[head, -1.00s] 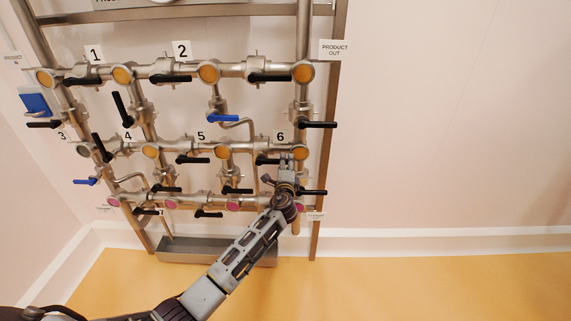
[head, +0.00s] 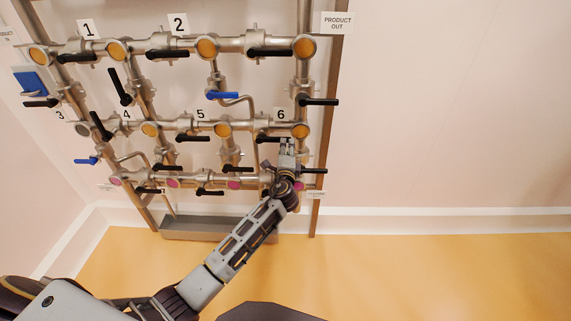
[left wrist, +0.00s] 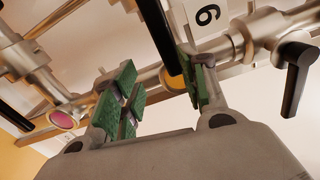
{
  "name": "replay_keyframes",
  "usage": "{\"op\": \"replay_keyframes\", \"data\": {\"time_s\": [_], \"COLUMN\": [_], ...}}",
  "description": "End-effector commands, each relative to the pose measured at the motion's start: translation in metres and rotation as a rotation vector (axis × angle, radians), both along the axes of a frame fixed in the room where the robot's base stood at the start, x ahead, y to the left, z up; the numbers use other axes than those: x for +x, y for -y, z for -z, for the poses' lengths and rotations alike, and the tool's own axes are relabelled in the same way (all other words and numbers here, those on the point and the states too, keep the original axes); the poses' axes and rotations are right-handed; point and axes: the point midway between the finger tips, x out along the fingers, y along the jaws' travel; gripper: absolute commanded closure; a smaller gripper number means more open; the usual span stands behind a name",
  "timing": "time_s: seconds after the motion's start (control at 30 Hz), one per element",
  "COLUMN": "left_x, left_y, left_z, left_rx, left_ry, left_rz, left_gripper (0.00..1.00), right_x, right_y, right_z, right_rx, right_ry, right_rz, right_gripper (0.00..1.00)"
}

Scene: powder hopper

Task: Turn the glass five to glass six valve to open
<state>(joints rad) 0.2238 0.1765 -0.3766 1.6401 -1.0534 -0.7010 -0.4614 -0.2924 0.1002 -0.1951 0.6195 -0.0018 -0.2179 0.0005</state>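The valve between sight glass five (head: 223,130) and sight glass six (head: 300,131) sits on the middle pipe row. Its black handle (head: 268,138) lies along the pipe. My left gripper (head: 287,145) is right beside it, below glass six. In the left wrist view my left gripper (left wrist: 160,90) is open, its green pads apart. A black handle (left wrist: 150,18), apparently this valve's, runs down from the top edge towards the gap, near the right finger. I cannot tell whether they touch. My right gripper is not in view.
Another black handle (head: 318,102) sticks out on the riser above glass six; it also shows in the left wrist view (left wrist: 296,85). A lower riser handle (head: 315,171) is close to my left wrist. The wall right of the frame is clear.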

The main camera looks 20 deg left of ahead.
Motion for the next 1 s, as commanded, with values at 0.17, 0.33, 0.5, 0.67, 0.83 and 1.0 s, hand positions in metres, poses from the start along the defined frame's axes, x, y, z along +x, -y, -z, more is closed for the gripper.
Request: {"op": "replay_keyframes", "data": {"time_s": [0.17, 0.33, 0.5, 0.67, 0.83, 1.0], "left_x": [-0.019, -0.036, -0.053, -0.066, -0.075, -0.077], "left_y": [0.005, 0.010, 0.015, 0.019, 0.021, 0.022], "left_z": [-0.001, -0.002, -0.002, -0.003, -0.003, -0.003], "left_rx": [0.002, 0.001, 0.000, 0.001, 0.001, 0.001], "left_ry": [0.002, 0.003, 0.004, 0.004, 0.005, 0.005], "left_rz": [0.000, 0.000, 0.000, -0.001, 0.000, 0.000], "left_gripper": [0.59, 0.59, 0.59, 0.59, 0.59, 0.59], "right_x": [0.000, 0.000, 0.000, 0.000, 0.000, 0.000], "right_y": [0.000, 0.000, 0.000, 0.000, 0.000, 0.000], "right_z": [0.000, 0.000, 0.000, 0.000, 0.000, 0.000], "right_rx": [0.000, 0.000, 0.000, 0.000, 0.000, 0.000], "right_ry": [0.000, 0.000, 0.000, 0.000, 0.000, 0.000], "right_rz": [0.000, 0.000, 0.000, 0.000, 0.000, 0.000], "right_gripper": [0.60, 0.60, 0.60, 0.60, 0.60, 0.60]}}
